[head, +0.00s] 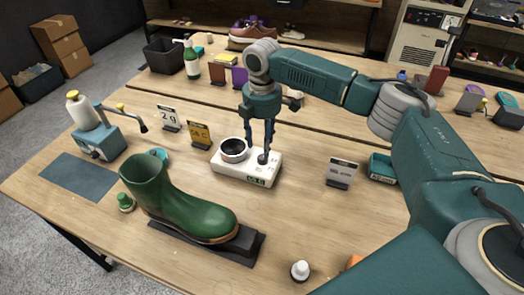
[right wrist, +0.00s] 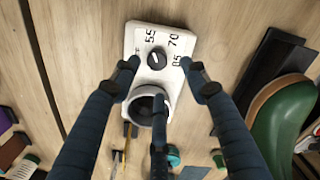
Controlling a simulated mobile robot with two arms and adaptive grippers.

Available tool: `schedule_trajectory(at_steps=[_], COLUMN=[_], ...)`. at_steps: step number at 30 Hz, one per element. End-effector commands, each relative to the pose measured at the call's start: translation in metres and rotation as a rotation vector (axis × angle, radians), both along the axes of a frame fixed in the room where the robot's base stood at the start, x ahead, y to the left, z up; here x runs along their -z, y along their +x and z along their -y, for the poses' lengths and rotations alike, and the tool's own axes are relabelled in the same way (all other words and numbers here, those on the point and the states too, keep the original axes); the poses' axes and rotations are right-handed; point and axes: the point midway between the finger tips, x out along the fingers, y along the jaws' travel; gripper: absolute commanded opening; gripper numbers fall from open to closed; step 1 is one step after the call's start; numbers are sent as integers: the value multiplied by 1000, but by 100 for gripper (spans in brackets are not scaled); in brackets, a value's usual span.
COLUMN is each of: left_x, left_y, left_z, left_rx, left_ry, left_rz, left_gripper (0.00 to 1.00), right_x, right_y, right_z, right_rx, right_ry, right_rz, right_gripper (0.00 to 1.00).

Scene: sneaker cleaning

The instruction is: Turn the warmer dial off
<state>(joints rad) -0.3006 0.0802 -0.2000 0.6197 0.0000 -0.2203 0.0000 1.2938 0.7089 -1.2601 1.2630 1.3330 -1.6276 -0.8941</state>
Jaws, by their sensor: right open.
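My right gripper (head: 260,148) points down over the warmer. Its three fingers (right wrist: 159,72) are spread around the dial and apart from it, holding nothing. My left gripper is not in view.
A green boot (head: 165,195) rests on a black stand (head: 247,245) in front of the warmer. Sign cards (head: 199,135) stand behind left, and a grey card (head: 341,173) stands to the right. A white-capped bottle (head: 300,270) is near the front edge.

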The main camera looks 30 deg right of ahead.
Motion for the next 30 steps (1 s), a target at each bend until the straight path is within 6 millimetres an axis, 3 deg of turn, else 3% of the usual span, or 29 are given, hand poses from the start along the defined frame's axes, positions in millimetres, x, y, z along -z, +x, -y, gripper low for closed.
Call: schedule_trajectory(at_steps=[9, 21, 28, 30], left_x=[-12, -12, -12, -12], left_y=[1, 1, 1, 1], left_z=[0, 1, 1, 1], left_rx=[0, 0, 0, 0], left_ry=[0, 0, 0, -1], left_rz=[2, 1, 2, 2], left_gripper=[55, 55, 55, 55], right_x=[48, 58, 57, 58], right_y=[0, 0, 0, 0], right_z=[0, 0, 0, 0], right_rx=[0, -1, -1, -1], right_ry=[-1, 0, 0, 1], right_rz=[0, 1, 1, 1], right_gripper=[45, 45, 1, 0])
